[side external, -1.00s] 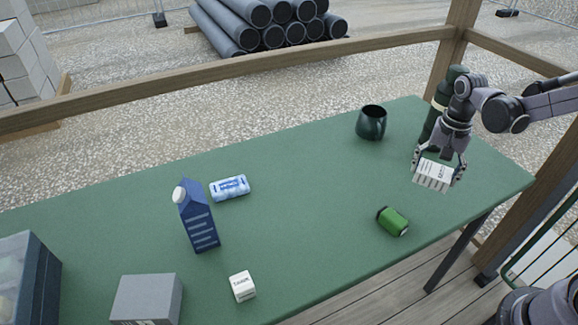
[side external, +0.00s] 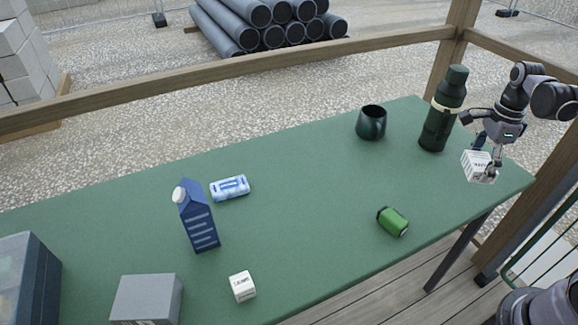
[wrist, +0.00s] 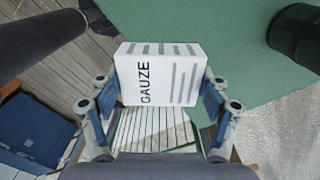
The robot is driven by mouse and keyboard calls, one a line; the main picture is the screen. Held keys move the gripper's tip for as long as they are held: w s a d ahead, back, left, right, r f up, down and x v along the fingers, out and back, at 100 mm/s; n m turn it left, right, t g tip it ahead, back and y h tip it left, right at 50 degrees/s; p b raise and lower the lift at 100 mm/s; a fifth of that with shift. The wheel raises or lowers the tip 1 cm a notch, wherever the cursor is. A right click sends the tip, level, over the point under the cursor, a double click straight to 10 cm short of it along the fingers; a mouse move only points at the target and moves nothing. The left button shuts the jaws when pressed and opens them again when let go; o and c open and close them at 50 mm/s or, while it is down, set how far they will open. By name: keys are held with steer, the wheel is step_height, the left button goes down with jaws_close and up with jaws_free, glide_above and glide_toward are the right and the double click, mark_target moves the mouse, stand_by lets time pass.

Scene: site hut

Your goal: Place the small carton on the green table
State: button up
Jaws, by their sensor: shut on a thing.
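A small white carton (side external: 477,166) is held in my gripper (side external: 481,160) near the right end of the green table (side external: 300,190). In the wrist view the carton (wrist: 160,75) is printed GAUZE and sits between the two fingers of my gripper (wrist: 160,100). Below it in that view lie the table's edge and plank flooring. The gap between carton and tabletop is hard to judge. Another small white carton-like block (side external: 242,287) stands on the table at the front.
A dark green bottle (side external: 440,115) stands just left of my gripper, with a dark mug (side external: 371,123) beyond. A green can (side external: 392,221), blue-white can (side external: 230,187), blue milk carton (side external: 197,217) and grey box (side external: 146,299) stand or lie on the table. Its middle has clear room.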

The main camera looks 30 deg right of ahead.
glide_above(416, 191)
step_height(416, 191, down, 7)
steer(key=shift+f, duration=1.8)
steer(key=shift+f, duration=0.15)
steer(key=o, duration=1)
steer(key=shift+o, duration=0.2)
